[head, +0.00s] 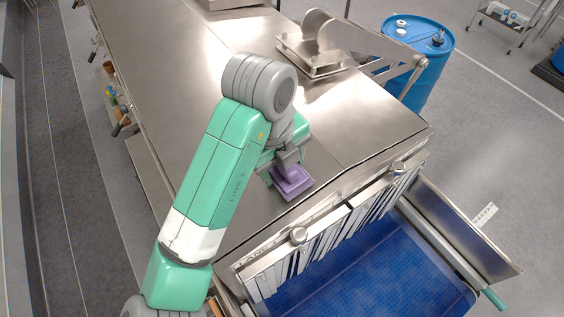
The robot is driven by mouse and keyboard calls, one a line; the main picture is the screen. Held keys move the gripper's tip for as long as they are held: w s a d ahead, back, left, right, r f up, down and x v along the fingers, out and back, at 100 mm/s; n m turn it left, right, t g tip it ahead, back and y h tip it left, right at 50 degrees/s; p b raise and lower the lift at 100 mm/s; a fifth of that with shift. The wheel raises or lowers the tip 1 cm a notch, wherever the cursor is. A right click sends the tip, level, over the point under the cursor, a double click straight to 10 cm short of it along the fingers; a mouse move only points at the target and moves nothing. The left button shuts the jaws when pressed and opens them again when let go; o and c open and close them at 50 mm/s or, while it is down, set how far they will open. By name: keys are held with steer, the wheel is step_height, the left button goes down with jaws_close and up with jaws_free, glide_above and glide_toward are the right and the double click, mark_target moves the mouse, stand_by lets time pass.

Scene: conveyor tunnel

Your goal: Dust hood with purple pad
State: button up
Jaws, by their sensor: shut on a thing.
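The dust hood (190,75) is the large brushed-metal casing over the blue conveyor belt, with a flat, shiny top. The purple pad (293,181) is at the hood's top near its front right edge. My gripper (287,163) is above the pad and shut on it, by a grey grip part on the pad's upper side. The pad looks flat against the hood top, though I cannot tell whether it touches. My green and white arm hides part of the hood top to the left of the pad.
A metal bracket with a plate (318,52) stands on the hood at the back right. Strip curtains (335,228) hang at the front opening above the blue belt (365,270). A blue drum (418,55) stands behind on the right. The hood's left top is clear.

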steer(key=shift+s+a+r, duration=0.1)
steer(key=shift+a+r, duration=0.1)
steer(key=shift+r, duration=1.1)
steer(key=shift+s+a+r, duration=0.1)
steer(key=shift+a+r, duration=0.1)
steer(key=shift+r, duration=1.1)
steer(key=shift+r, duration=0.15)
steer(key=shift+s+a+r, duration=0.1)
steer(key=shift+r, duration=0.6)
steer(key=shift+s+a+r, duration=0.1)
steer(key=shift+r, duration=0.55)
